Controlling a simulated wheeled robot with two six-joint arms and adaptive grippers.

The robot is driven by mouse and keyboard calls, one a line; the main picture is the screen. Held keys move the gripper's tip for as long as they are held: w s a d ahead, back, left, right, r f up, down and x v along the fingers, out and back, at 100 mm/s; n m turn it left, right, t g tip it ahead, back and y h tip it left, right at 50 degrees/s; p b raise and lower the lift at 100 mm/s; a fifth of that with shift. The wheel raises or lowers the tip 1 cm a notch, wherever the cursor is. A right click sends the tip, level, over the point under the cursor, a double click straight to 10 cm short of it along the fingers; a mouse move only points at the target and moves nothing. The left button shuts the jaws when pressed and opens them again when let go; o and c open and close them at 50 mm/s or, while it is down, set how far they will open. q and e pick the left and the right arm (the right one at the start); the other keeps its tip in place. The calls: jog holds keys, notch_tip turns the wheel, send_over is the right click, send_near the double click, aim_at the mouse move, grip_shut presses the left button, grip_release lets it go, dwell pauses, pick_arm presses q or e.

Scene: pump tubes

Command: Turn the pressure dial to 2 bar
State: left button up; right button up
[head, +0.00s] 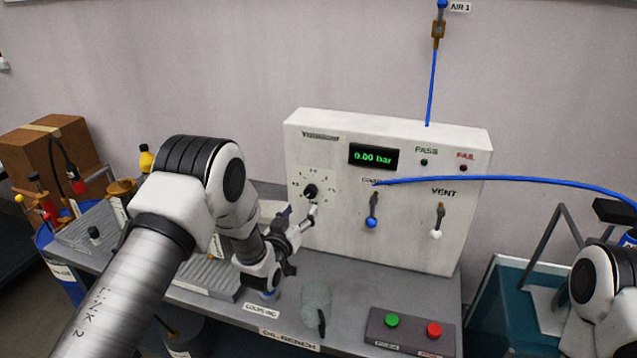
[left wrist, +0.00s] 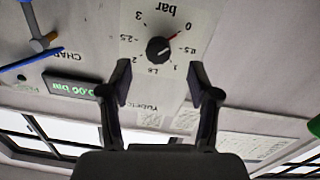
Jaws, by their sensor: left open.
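The pressure dial is a black knob (head: 310,191) on the left part of the white test panel (head: 420,240). In the left wrist view the knob (left wrist: 158,50) shows with its scale around it, and its red pointer is at the 0 mark. My left gripper (head: 304,214) is open in front of the panel, just below the dial in the head view. In the left wrist view its two fingers (left wrist: 162,85) stand apart on either side of the knob's line, with nothing between them, and the knob lies beyond the tips. My right gripper is not in view.
The display (head: 373,157) reads 0.00 bar. A blue-tipped lever (head: 372,212) and a white-tipped vent lever (head: 438,221) stick out to the right of the dial. A blue hose (head: 500,180) crosses the panel. A button box (head: 411,332) sits on the grey bench.

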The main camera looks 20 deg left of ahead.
aim_at(309, 194)
pick_arm(q)
jog(key=shift+w+r+p, duration=0.3)
jog(key=shift+w+r, duration=0.1)
jog(key=shift+w, duration=0.3)
jog(key=shift+w+d+r+p, duration=0.1)
jog(key=shift+w+r+p, duration=0.15)
jog(key=shift+w, duration=0.3)
jog(key=shift+w+d+r+p, duration=0.1)
jog(key=shift+w+r+p, duration=0.15)
jog(key=shift+w, duration=0.25)
jog(key=w, duration=0.1)
jog(key=w+f, duration=0.1)
jog(key=w, duration=0.1)
jog(key=shift+w, duration=0.4)
jog(key=shift+s, duration=0.15)
jog(key=shift+s+r, duration=0.1)
jog(key=shift+r, duration=0.05)
jog(key=shift+c, duration=1.1)
jog(key=c, duration=0.9)
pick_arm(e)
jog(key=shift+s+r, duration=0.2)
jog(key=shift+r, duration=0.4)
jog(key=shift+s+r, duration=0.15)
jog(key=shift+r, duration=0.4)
